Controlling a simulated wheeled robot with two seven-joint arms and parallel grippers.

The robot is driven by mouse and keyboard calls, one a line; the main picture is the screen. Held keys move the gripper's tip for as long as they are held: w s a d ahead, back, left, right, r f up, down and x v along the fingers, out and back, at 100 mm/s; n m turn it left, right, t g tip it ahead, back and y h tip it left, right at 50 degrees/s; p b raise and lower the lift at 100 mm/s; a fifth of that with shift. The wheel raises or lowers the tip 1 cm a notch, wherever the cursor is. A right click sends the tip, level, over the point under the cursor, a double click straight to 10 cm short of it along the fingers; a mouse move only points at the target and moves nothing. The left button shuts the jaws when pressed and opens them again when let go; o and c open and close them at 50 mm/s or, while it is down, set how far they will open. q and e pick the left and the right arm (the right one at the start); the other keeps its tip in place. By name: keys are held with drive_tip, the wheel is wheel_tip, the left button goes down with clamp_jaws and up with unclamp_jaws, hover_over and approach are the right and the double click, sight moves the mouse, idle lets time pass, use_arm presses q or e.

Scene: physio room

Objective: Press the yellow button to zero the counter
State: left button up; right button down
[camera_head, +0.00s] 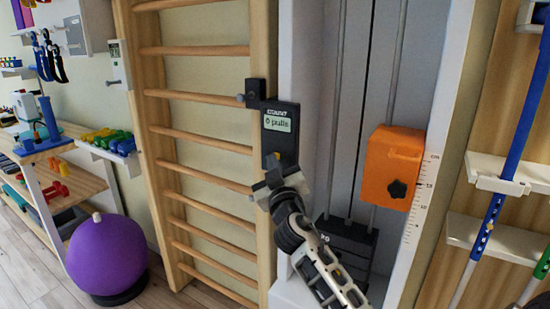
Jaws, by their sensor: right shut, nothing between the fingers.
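The counter (285,142) is a dark box on the post beside the wall bars. Its pale green display (278,121) reads "0 pulls". The yellow button (272,160) shows as a small yellow patch low on the counter's face, partly hidden by my gripper. My right gripper (268,175) is shut and empty, its fingertips at the lower part of the counter, just below the button. I cannot tell whether they touch it. My left gripper is not in view.
Wooden wall bars (205,96) stand left of the counter. An orange box (391,165) with a black knob is on the right, before the cables and a dark weight stack (345,243). Blue poles (518,120) hang at far right.

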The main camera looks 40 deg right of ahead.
drive_tip(key=shift+s+a, duration=0.4)
drive_tip(key=shift+a, duration=0.4)
drive_tip(key=shift+s+a+b, duration=0.1)
drive_tip(key=shift+s+a, duration=0.2)
drive_tip(key=shift+a, duration=0.5)
drive_tip(key=shift+s+a+b, duration=0.15)
drive_tip(key=shift+s+a, duration=0.2)
drive_tip(key=shift+a, duration=0.4)
drive_tip(key=shift+s+a+b, duration=0.1)
drive_tip(key=shift+s+a, duration=0.2)
drive_tip(key=shift+a, duration=0.5)
